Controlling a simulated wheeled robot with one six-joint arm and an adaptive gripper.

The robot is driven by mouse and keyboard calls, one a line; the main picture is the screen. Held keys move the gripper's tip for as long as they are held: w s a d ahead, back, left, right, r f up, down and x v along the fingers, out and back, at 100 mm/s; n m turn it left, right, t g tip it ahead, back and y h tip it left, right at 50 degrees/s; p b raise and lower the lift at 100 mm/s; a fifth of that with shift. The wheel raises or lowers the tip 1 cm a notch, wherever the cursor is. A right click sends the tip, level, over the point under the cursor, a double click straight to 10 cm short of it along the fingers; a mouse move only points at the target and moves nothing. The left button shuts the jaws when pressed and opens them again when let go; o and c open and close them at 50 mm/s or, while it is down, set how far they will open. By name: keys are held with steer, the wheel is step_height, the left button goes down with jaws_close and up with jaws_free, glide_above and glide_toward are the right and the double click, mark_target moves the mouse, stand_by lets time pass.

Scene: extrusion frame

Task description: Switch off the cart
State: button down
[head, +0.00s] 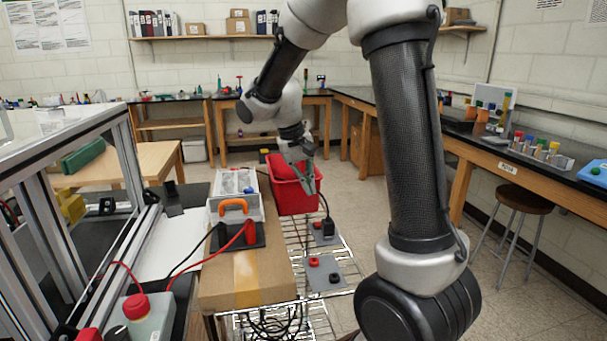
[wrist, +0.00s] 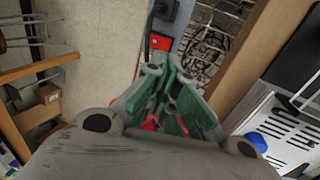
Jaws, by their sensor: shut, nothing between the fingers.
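The cart (head: 300,300) is a wire-shelf cart in the lower middle of the head view, with a cardboard box along its left side. A grey plate (head: 325,278) on it carries a red round part (head: 313,262) and a black one (head: 335,278). A second grey plate behind it carries a black plug (head: 328,227) and a red part (head: 318,226). My gripper (head: 303,182) is shut and empty, in front of the red bin and above the plates. In the wrist view its green-padded fingertips (wrist: 166,66) appear near a red switch (wrist: 160,43) beside a black plug. Contact cannot be told.
A white case with an orange handle (head: 233,207) and a red-and-black cable rest on the cardboard box (head: 222,290). An aluminium extrusion frame (head: 70,160) stands at left. A stool (head: 523,199) and bench are at right.

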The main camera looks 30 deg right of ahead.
steer(key=v, duration=0.3)
steer(key=shift+r, duration=0.25)
steer(key=shift+d+r, duration=0.25)
steer(key=shift+d, duration=0.4)
steer(key=x, duration=1.4)
steer(key=shift+d, duration=0.1)
